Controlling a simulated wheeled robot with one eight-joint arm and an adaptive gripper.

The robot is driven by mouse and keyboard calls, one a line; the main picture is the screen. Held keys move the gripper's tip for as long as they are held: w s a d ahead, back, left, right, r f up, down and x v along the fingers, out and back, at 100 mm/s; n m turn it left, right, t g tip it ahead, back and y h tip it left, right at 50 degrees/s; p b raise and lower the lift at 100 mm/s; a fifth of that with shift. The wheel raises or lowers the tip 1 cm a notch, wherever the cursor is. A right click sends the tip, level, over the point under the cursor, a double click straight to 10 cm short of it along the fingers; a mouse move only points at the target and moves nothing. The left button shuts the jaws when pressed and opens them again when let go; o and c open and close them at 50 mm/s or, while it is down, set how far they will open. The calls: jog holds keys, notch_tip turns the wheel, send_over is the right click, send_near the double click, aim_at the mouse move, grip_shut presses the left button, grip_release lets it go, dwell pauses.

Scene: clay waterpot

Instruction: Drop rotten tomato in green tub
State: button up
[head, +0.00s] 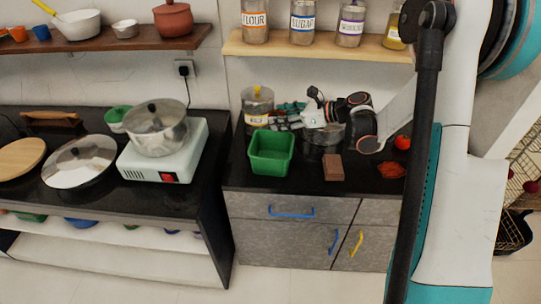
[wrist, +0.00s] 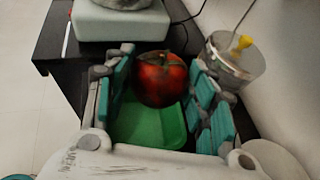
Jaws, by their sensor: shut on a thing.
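A dark red tomato (wrist: 158,80) with blackish patches sits between the finger pads of my gripper (wrist: 160,62) in the wrist view. My gripper is shut on it. The green tub (wrist: 145,128) shows below and behind the tomato there. In the head view the green tub (head: 271,153) stands on the dark counter, and its visible inside looks empty. My gripper (head: 284,117) is just behind and above it to the right. The held tomato cannot be made out in the head view.
A clear jar (head: 257,108) stands close behind the tub. A brown block (head: 333,167), another red tomato (head: 402,142) and a crumpled reddish item (head: 391,170) lie to the right. A pot (head: 156,127) on a white stove stands left, across a gap between counters.

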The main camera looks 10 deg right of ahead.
notch_tip(320, 180, down, 4)
jog(key=shift+f+b, duration=0.25)
jog(key=shift+b, duration=0.9)
jog(key=o, duration=1.2)
jog(key=shift+c, duration=0.2)
jog(key=v, duration=1.2)
